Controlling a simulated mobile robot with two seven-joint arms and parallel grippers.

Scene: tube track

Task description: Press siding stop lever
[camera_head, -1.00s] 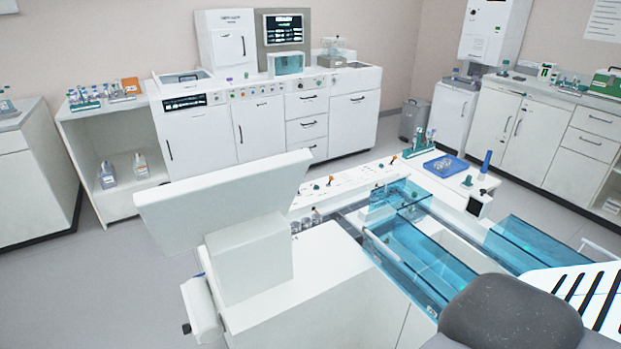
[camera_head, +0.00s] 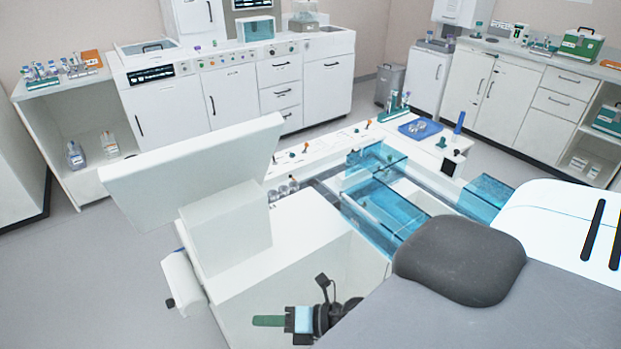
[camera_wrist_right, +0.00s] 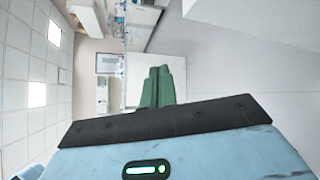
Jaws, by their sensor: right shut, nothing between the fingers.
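The tube track bench (camera_head: 330,150) carries several small levers and knobs along its white top. One orange-topped lever (camera_head: 305,148) stands near its middle and another (camera_head: 369,123) farther right. I cannot tell which one is the siding stop lever. My right gripper (camera_head: 267,321) is at the bottom of the head view, low in front of the white cabinet and well apart from the levers. Its green fingers are shut and empty, as the right wrist view (camera_wrist_right: 157,88) also shows. My left gripper is not in view.
A large tilted white panel (camera_head: 195,170) on a block hides part of the bench. Transparent blue covers (camera_head: 385,208) line the track. A blue tray (camera_head: 420,129) and a blue cylinder (camera_head: 459,121) stand at the far end. Open floor (camera_head: 90,270) lies to the left.

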